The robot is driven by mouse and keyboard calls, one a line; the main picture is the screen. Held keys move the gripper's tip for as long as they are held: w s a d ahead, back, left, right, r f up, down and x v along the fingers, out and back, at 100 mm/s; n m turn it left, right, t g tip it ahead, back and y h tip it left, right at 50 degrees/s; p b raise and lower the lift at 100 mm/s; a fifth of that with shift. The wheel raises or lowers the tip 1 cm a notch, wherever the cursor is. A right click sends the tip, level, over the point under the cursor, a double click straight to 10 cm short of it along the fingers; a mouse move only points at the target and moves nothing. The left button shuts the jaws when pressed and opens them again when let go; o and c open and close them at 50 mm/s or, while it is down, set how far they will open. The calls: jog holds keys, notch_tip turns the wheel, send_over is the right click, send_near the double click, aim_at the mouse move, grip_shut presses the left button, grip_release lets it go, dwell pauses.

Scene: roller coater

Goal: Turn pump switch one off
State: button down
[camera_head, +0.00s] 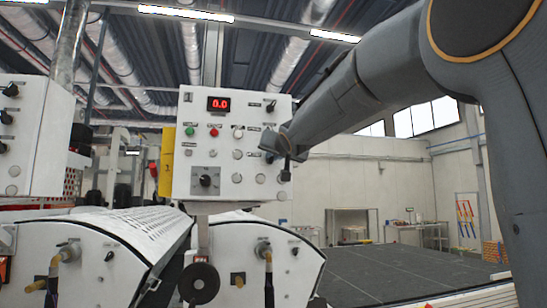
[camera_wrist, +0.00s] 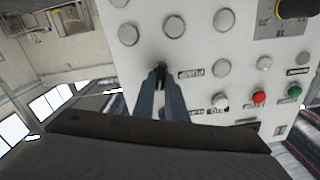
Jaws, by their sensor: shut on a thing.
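The white control panel (camera_head: 225,165) stands near the middle of the head view, with a red display, buttons and knobs. In the wrist view the panel (camera_wrist: 200,45) appears upside down. My gripper (camera_head: 276,146) is at the panel's right side. In the wrist view, my gripper's narrow fingers (camera_wrist: 160,80) are shut on a small dark switch knob (camera_wrist: 159,66). The fingers cover part of this knob, so its turned position cannot be told. The labels beside it are too small to read, so I cannot confirm which switch it is.
Another dark knob (camera_head: 271,106) is at the panel's upper right. A larger black dial (camera_head: 206,180) is lower left.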

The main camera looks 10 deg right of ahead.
jog(key=n, duration=0.6)
jog(key=n+b, duration=0.1)
jog(key=n, duration=0.2)
jog(key=shift+a, duration=0.35)
jog(key=shift+n, duration=0.3)
jog(key=c, duration=1.8)
grip_release()
jog(key=s, duration=0.7)
jog(key=shift+s, duration=0.4)
